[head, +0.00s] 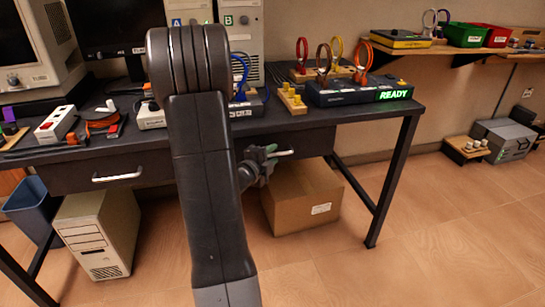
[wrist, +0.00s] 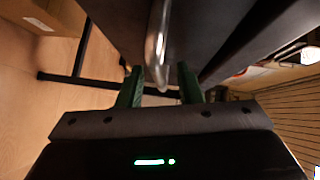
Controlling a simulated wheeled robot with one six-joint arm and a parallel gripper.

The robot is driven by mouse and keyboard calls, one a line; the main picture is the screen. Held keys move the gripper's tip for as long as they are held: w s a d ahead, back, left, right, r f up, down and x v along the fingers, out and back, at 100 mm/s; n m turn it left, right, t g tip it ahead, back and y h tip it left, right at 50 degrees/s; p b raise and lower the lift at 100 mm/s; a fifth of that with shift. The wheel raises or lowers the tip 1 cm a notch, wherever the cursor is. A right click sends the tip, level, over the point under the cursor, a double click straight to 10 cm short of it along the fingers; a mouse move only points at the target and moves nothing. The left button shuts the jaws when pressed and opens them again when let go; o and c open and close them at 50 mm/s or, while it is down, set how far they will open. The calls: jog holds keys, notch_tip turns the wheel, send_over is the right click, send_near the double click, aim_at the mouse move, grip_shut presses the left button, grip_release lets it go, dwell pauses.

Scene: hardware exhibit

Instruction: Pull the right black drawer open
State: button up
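The right black drawer (head: 312,143) sits under the dark table top, and its front looks flush with the table frame. Its metal bar handle (head: 283,153) shows just right of my gripper (head: 265,157). In the wrist view the handle (wrist: 157,48) runs between the two green fingers of my gripper (wrist: 159,86). The fingers are open, with a visible gap on each side of the bar. My arm hides part of the drawer front in the head view.
A left black drawer with its own handle (head: 117,175) looks shut. A cardboard box (head: 300,200) stands on the floor below the right drawer. A table leg (head: 392,185) is to its right. Open floor (head: 440,230) lies right of the table.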

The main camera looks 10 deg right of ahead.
jog(key=shift+w+d, duration=0.3)
jog(key=shift+d, duration=0.05)
jog(key=shift+c, duration=0.4)
grip_shut()
jog(key=shift+f, duration=0.1)
